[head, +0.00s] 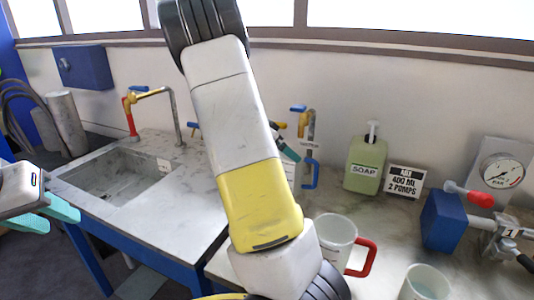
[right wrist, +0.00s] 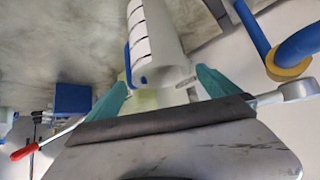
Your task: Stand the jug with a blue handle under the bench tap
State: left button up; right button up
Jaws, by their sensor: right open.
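The jug with a blue handle (head: 311,172) stands at the back of the bench, mostly hidden behind my right arm in the head view. The bench tap (head: 306,125), brass with a blue lever, shows just above it; I cannot tell whether the spout is exactly over the jug. In the right wrist view the white jug (right wrist: 158,45) with dark marks lies between the teal fingers of my right gripper (right wrist: 165,92), which is open around it. One right fingertip also shows beside the arm in the head view (head: 290,150). My left gripper (head: 50,212) is open and empty at far left.
A white jug with a red handle (head: 335,238) and a white cup (head: 425,284) stand at the front right. A green soap bottle (head: 365,163), a sign (head: 405,181) and a gauge with a blue valve block (head: 441,220) stand right. A sink (head: 115,182) is left.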

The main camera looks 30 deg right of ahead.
jog(key=v, duration=0.6)
jog(key=s+a+r+n+t+y, duration=0.1)
jog(key=s+a+r+n+y, duration=0.1)
jog(key=s+a+n, duration=0.4)
jog(key=s+a+r+n+t+y, duration=0.2)
jog(key=s+a+n+y, duration=0.3)
jog(key=s+a, duration=0.4)
jog(key=s+a+r+n+t+y, duration=0.2)
jog(key=s+a+r+n+y, duration=0.2)
jog(key=s+a+n, duration=0.3)
jog(key=shift+s+a, duration=0.85)
jog(key=shift+a, duration=0.25)
jog(key=shift+c, duration=0.4)
